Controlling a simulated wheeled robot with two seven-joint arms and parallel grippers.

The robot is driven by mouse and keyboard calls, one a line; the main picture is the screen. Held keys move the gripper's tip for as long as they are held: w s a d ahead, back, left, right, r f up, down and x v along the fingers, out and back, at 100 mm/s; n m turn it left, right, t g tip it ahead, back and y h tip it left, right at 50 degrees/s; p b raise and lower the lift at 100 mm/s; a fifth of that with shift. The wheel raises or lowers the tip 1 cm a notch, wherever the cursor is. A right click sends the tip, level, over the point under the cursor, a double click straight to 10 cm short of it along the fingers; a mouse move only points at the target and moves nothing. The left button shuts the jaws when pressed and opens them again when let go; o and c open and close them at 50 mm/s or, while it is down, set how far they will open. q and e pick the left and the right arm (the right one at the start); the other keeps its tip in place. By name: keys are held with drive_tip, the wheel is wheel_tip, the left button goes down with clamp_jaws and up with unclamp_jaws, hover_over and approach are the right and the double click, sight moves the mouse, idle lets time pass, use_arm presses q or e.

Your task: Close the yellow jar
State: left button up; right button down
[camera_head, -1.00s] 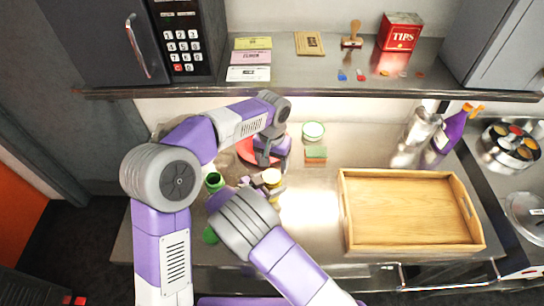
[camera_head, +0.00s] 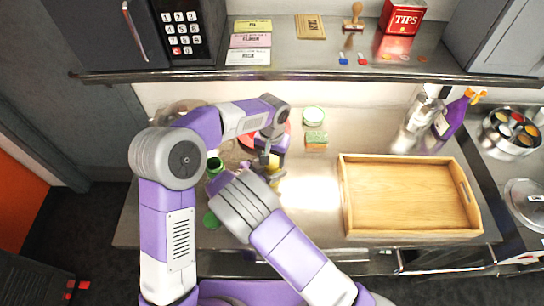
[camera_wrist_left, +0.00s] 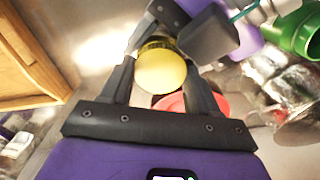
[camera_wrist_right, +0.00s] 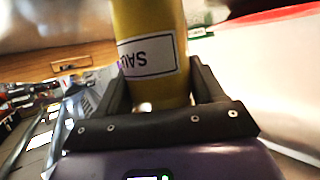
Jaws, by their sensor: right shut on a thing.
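The yellow jar (camera_wrist_right: 150,40) with a dark-lettered white label stands between my right gripper's (camera_wrist_right: 150,90) fingers, which are shut on it. In the left wrist view a round pale-yellow top (camera_wrist_left: 161,71) shows; I cannot tell whether it is seated on the jar. My left gripper (camera_wrist_left: 160,60) is around this top, one finger on each side, looking open. In the head view only bits of yellow (camera_head: 275,168) show between my left gripper (camera_head: 268,160) and my right gripper (camera_head: 245,180), which hide the rest.
An open green jar (camera_head: 214,167) stands left of the grippers, with a green lid (camera_head: 211,220) nearer the front edge. A red plate (camera_head: 247,140) lies behind. A shelf (camera_head: 300,75) overhangs the back.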

use_arm(q)
drive_tip(key=shift+c, duration=1)
drive_tip(key=m, duration=0.8)
drive_tip(key=shift+m, duration=0.3)
drive_tip(key=o, duration=1.2)
drive_tip(key=shift+o, duration=0.2)
wheel_tip(320, 180, up, 12)
